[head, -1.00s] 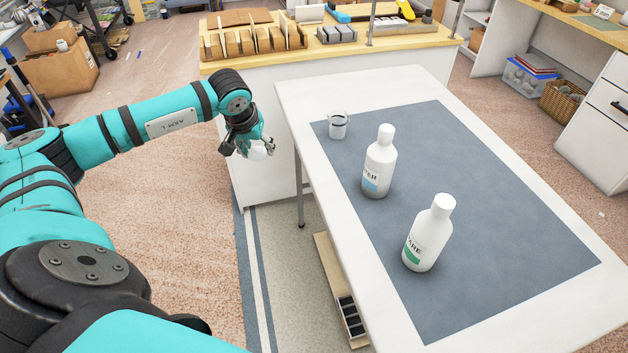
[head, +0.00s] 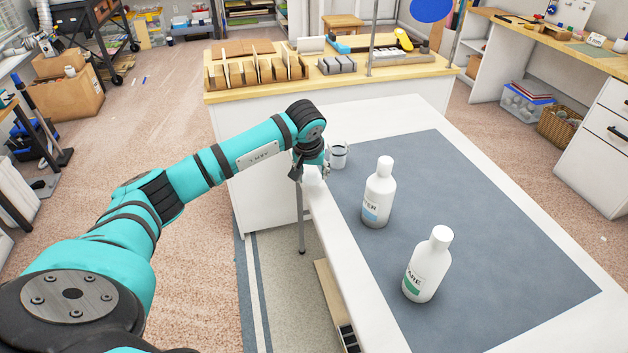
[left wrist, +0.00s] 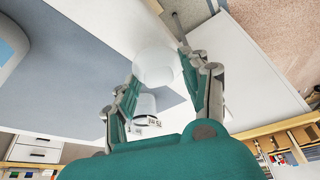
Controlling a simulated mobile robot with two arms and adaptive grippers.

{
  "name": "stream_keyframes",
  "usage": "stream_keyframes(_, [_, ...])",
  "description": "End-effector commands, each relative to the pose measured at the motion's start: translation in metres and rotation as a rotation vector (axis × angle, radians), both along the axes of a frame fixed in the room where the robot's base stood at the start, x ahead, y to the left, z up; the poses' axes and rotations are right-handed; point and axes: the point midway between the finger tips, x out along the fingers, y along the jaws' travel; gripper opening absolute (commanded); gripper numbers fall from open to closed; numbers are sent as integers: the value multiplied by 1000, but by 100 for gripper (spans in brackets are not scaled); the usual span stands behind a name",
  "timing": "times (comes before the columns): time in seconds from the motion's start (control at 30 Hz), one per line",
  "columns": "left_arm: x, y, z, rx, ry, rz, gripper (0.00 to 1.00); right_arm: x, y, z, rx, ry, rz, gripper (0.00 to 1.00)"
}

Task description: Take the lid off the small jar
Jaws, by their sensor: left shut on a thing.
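The small jar (head: 338,156) stands upright at the far left corner of the grey mat, with no lid visible on it. It also shows in the left wrist view (left wrist: 146,104), beyond my fingers. My left gripper (left wrist: 158,67) is shut on a white, rounded piece that looks like the lid (left wrist: 153,69). In the head view my left gripper (head: 312,173) is at the table's left edge, close to the left of the jar. The arm partly hides the held lid there. My right gripper is not in view.
Two white bottles, a nearer one (head: 428,265) and a farther one (head: 379,193), stand on the grey mat (head: 480,220). The right half of the mat is clear. A wooden-topped counter (head: 420,68) with holders stands behind the white table (head: 460,125).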

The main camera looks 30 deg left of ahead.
Motion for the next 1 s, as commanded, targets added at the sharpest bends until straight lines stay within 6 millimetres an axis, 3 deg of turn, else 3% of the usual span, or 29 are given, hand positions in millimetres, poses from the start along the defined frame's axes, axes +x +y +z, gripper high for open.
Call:
stream_keyframes(0.27, [2, -5, -34, -2, 4, 0, 8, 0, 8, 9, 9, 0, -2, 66])
stream_keyframes(0.63, [3, -5, -40, 0, 0, -1, 8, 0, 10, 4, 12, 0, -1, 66])
stream_keyframes(0.67, [3, -5, -39, -1, -1, -2, 49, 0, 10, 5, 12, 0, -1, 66])
stream_keyframes(0.83, [3, -5, -39, 0, 0, -1, 70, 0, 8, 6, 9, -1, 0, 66])
stream_keyframes(1.0, [3, -5, -38, 0, 0, -1, 70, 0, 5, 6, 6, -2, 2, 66])
